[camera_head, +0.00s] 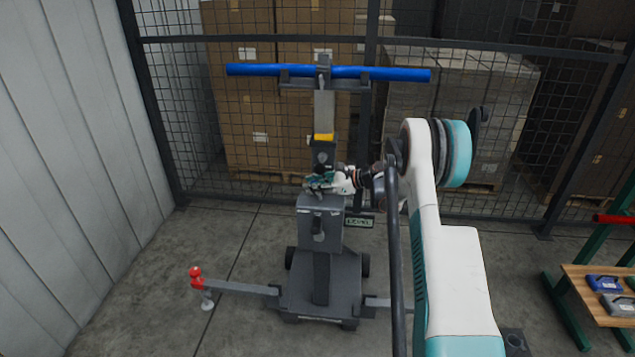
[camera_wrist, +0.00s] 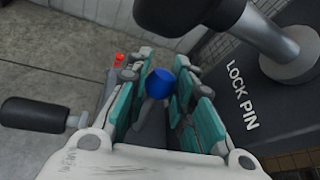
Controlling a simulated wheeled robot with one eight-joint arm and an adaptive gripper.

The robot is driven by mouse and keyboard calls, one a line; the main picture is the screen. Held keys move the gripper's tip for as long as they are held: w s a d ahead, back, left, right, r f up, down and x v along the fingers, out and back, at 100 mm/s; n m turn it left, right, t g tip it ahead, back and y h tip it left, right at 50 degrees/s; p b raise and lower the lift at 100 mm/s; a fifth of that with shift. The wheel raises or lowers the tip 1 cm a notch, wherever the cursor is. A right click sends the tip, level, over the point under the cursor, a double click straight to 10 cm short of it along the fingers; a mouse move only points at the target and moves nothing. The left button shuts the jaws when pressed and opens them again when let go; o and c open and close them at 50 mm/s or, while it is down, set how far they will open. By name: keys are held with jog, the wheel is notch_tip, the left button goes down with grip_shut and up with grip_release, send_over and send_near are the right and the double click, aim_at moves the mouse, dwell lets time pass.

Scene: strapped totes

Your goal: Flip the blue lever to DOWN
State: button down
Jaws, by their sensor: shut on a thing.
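The blue lever (camera_wrist: 159,83) shows in the wrist view as a small rounded blue end between the teal finger pads of my gripper (camera_wrist: 165,88). The pads are shut on it from both sides. The rest of the lever is hidden, and I cannot tell whether it points up or down. In the head view my gripper (camera_head: 321,181) is at the front of the grey lift stand (camera_head: 320,212), just above its grey box. The lever is hidden there by the gripper.
A black knob (camera_wrist: 178,18) stands beside the "LOCK PIN" panel (camera_wrist: 275,105); a black handle (camera_wrist: 32,114) is at left. A blue bar (camera_head: 262,70) lies across the stand's top. A red-topped foot (camera_head: 196,277) sticks out left. Mesh fence (camera_head: 180,110) stands behind; left floor is clear.

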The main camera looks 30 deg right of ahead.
jog(key=shift+w+a+f+g+h+p, duration=0.2)
jog(key=shift+w+a+g+h+p, duration=0.15)
jog(key=shift+g+h, duration=0.4)
jog(key=shift+a+f, duration=0.1)
jog(key=c, duration=1.6)
grip_release()
jog(key=shift+c, duration=0.2)
jog(key=v, duration=1.2)
jog(key=shift+s, duration=0.1)
jog(key=shift+a, duration=0.1)
